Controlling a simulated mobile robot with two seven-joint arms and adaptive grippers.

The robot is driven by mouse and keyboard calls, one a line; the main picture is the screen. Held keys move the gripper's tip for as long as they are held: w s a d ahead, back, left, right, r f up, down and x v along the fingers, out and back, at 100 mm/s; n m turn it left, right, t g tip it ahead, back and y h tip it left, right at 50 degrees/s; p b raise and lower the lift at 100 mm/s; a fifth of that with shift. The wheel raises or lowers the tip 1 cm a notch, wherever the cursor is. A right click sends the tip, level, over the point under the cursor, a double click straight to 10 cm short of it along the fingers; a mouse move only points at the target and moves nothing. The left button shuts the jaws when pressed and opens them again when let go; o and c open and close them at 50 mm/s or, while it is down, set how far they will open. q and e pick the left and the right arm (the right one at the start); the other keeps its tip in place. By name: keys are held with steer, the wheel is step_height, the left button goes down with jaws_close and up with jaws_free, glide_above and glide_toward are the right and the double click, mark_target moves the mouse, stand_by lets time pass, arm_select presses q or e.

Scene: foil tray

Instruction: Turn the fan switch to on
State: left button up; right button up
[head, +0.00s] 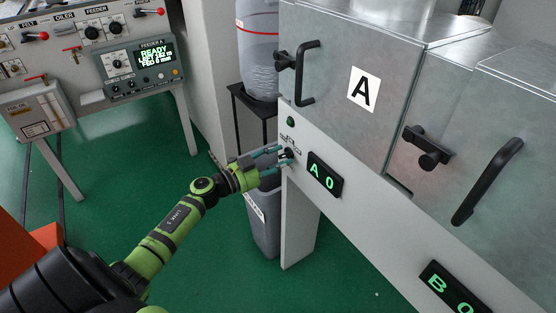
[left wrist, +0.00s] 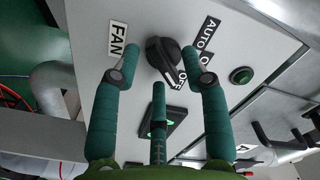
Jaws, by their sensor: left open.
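The fan switch is a black rotary knob (left wrist: 163,54) on a light panel, between a FAN label (left wrist: 117,39) and a label strip (left wrist: 203,43) reading AUTO, a partly covered middle word, and OFF. The knob's bar slants toward the lower right, at the OFF end. In the head view the knob (head: 288,153) is small at the panel's left end. My left gripper (head: 274,161) is open at the knob. In the left wrist view its green fingers stand on either side of the knob, with the third finger below; contact is unclear. My right gripper is out of view.
A green button (head: 290,121) sits near the knob, and the A 0 display (head: 324,176) is just right of it. A grey bin (head: 265,222) stands below my gripper. Metal doors with black handles (head: 307,73) are above. Green floor is open in front.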

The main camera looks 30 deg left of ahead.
arm_select(q)
jaws_close()
steer(key=shift+m, duration=0.3)
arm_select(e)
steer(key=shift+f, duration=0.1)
arm_select(q)
steer(key=shift+w+a+f+m+b, duration=0.1)
steer(key=shift+m+b, duration=0.7)
steer(key=shift+m, duration=1.3)
steer(key=shift+a+m+b, duration=0.1)
steer(key=shift+m+b, duration=0.65)
steer(key=shift+m, duration=1.35)
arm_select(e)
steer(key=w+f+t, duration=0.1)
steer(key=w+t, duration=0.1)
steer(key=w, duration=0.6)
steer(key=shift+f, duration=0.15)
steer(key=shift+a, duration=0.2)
arm_select(q)
jaws_free()
